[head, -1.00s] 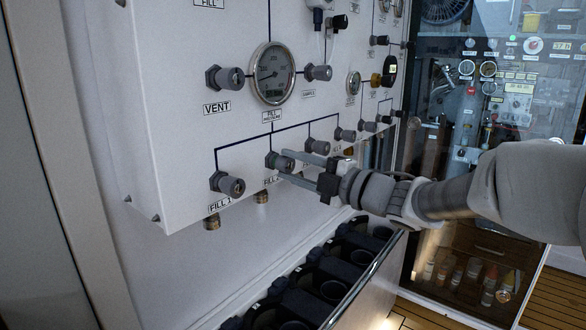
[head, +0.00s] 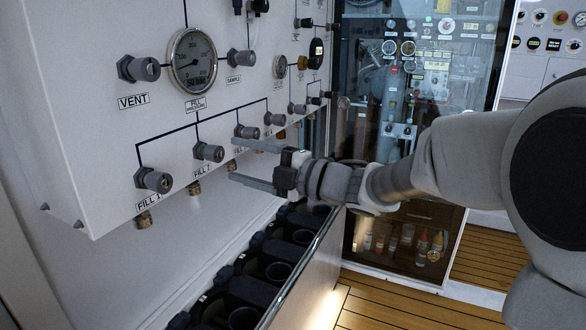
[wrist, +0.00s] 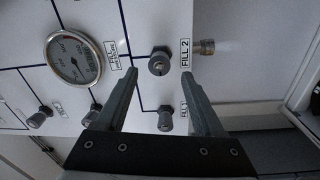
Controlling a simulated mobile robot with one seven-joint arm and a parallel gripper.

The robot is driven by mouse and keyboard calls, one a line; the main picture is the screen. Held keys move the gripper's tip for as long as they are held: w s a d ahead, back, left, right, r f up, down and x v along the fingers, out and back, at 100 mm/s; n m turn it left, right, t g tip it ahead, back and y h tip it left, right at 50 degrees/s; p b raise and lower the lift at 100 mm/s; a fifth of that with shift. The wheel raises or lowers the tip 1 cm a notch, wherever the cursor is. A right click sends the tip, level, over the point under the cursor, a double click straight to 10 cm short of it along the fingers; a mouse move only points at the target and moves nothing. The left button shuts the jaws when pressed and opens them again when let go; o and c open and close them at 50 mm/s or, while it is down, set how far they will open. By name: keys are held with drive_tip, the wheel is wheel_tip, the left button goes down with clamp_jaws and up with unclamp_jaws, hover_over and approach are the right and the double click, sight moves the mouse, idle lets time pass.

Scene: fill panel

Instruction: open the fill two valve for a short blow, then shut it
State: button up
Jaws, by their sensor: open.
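The fill two valve (head: 208,152) is a grey ribbed knob on the white panel, above the FILL 2 label, between the fill one valve (head: 154,180) and another knob (head: 246,131). In the wrist view the fill two valve (wrist: 159,63) lies ahead of the fingertips, in the gap between them. My gripper (head: 233,160) is open and empty, with its two long fingers pointing at the panel, apart from the knob. It also shows in the wrist view (wrist: 158,76). I cannot tell how far the valve is turned.
A fill pressure gauge (head: 192,61) and the vent knob (head: 138,68) sit higher on the panel. Several black cylinder holders (head: 262,275) stand in a trough below, behind a metal rail (head: 306,258). A glass-fronted cabinet (head: 400,130) stands to the right.

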drive_tip(key=p+v, duration=0.2)
drive_tip(key=v, duration=1)
drive_tip(key=shift+d, duration=0.2)
drive_tip(key=shift+s, duration=0.1)
idle(1.5)
